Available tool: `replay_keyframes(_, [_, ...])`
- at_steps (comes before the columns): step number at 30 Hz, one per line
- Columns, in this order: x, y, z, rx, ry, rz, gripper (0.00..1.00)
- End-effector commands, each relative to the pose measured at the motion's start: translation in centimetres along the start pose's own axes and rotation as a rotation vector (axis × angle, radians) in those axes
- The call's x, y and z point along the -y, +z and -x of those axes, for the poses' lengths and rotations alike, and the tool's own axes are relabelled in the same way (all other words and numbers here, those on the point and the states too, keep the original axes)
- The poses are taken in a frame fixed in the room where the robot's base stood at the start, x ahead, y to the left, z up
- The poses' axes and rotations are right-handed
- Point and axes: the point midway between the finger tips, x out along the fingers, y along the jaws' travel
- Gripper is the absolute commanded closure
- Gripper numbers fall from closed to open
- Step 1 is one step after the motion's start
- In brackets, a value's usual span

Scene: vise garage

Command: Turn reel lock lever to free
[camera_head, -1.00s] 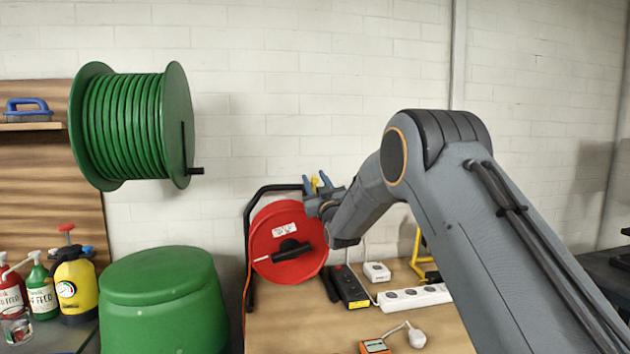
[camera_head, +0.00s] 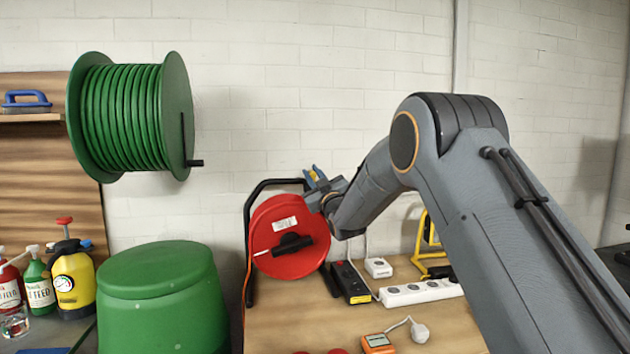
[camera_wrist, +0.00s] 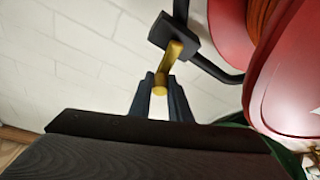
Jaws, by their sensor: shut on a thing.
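The red cable reel (camera_head: 275,262) stands on a black frame at the back of the workbench. Its lock lever is yellow, and in the wrist view the lever (camera_wrist: 172,66) sticks out from a dark block on the frame. My gripper (camera_wrist: 160,84) is shut on the lever, with the two dark fingers on either side of its shaft and its rounded end between them. In the head view my gripper (camera_head: 314,176) is at the reel's upper right, with a little yellow showing between the fingers. The lever's markings cannot be made out.
A power strip (camera_head: 420,292), a black box (camera_head: 350,282) and an orange meter (camera_head: 377,343) lie on the bench. A yellow stand (camera_head: 430,245) is behind my arm. A green bin (camera_head: 158,300) stands left, below a green hose reel (camera_head: 122,117).

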Motion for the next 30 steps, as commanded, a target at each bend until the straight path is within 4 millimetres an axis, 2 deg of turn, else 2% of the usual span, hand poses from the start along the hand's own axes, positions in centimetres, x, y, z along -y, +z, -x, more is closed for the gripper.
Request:
replay_keyframes(21, [3.4,0.6,0.2,-0.001,-0.256,0.621,1.0])
replay_keyframes(30, [4.3,1.0,0.4,-0.001,-0.339,0.821,1.0])
